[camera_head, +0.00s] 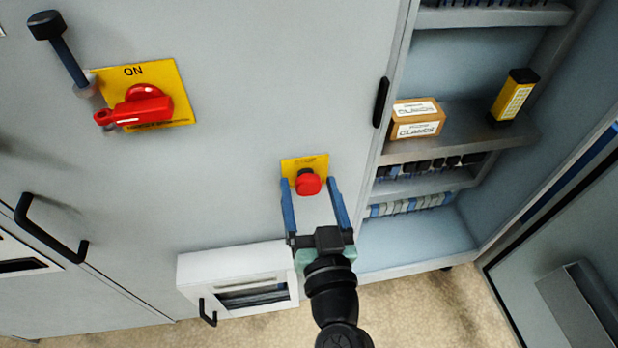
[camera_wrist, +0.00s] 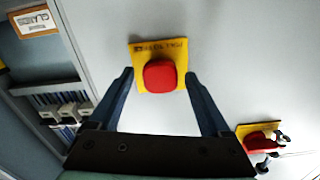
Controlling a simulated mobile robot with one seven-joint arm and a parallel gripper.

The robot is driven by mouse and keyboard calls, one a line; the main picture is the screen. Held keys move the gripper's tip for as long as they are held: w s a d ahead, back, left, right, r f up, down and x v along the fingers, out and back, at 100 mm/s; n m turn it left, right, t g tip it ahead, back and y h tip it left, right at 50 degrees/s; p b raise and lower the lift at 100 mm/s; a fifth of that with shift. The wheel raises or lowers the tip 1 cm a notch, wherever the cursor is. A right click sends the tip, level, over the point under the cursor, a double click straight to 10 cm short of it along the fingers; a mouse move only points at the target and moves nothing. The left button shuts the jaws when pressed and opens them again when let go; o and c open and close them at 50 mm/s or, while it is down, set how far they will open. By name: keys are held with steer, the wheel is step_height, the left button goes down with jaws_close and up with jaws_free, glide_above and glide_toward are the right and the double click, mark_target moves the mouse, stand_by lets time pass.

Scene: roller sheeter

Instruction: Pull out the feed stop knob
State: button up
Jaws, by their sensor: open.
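The feed stop knob (camera_head: 308,183) is a red button on a yellow plate (camera_head: 291,167) on the grey cabinet front. In the wrist view the knob (camera_wrist: 160,75) sits near the top middle on its yellow plate (camera_wrist: 141,50), whose lettering shows upside down. My gripper (camera_head: 307,180) is open, with its two blue fingers on either side of the knob. In the wrist view my gripper (camera_wrist: 158,77) has its fingertips beside the lower part of the knob, with gaps on both sides. It holds nothing. I cannot tell how deep the fingertips reach.
A red rotary switch (camera_head: 140,106) on a yellow "ON" plate is at upper left, with a black-tipped lever (camera_head: 62,50) beside it. A white box (camera_head: 237,273) with a window projects below the knob. An open shelf bay (camera_head: 450,130) holding a carton (camera_head: 417,118) is at right.

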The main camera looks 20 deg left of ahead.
steer(key=shift+w+a, duration=0.4)
steer(key=shift+w, duration=0.1)
jaws_close()
